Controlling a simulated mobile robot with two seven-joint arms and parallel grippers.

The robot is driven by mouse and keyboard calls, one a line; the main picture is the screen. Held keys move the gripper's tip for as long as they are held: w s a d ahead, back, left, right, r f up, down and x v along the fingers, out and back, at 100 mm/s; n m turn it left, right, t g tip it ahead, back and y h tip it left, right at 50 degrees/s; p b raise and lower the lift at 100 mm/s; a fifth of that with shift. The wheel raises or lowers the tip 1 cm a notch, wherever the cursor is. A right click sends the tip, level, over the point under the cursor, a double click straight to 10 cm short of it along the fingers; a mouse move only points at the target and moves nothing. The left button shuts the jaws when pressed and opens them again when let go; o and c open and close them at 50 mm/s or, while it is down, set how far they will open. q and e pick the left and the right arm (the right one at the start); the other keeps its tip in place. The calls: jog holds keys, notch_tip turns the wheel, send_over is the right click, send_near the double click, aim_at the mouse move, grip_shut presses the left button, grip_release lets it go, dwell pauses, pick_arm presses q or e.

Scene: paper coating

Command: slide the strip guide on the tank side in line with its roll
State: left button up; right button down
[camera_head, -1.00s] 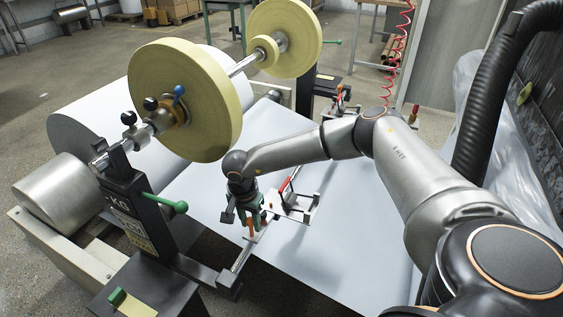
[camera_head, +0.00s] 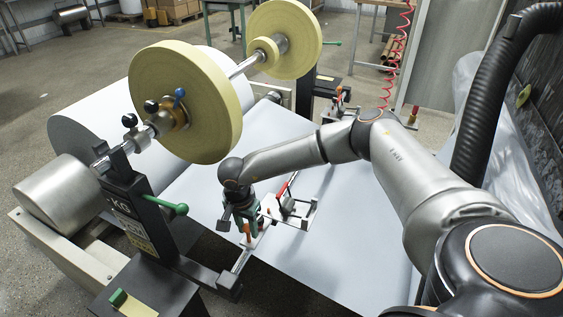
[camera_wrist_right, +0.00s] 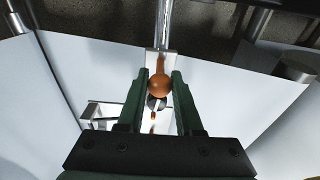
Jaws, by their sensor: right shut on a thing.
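The near strip guide (camera_head: 298,214) is a metal plate with a red-handled lever, on a metal rail (camera_head: 240,262) over the white paper web. My right gripper (camera_head: 247,224), with green fingers, is shut on the guide's orange knob. The right wrist view shows the round orange knob (camera_wrist_right: 159,85) between its fingers (camera_wrist_right: 160,92). The near yellow strip roll (camera_head: 190,105) hangs on a metal shaft up and left of the guide. A far strip roll (camera_head: 292,40) is on the same shaft. My left gripper is not in view.
A black stand (camera_head: 143,222) with a green handle (camera_head: 180,209) stands left of the gripper. A large white paper roll (camera_head: 85,128) and a steel cylinder (camera_head: 62,194) are at left. Another guide with red parts (camera_head: 338,100) is farther back.

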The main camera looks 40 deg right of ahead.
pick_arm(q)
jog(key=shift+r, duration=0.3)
pick_arm(e)
jog(key=shift+s+a, duration=0.3)
jog(key=shift+a, duration=0.45)
pick_arm(q)
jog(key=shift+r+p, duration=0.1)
jog(key=shift+p, duration=0.2)
pick_arm(e)
jog(key=shift+s+a, duration=0.15)
jog(key=shift+a, duration=0.15)
jog(key=shift+s+a, duration=0.1)
jog(key=shift+a, duration=0.15)
jog(key=c, duration=0.6)
grip_release()
jog(key=shift+o, duration=0.2)
pick_arm(q)
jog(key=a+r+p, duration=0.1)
jog(key=p, duration=0.1)
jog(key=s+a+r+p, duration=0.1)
jog(key=p, duration=0.1)
pick_arm(e)
notch_tip(320, 180, up, 17)
jog(key=a, duration=0.1)
jog(key=shift+s+a, duration=0.25)
jog(key=shift+s, duration=0.05)
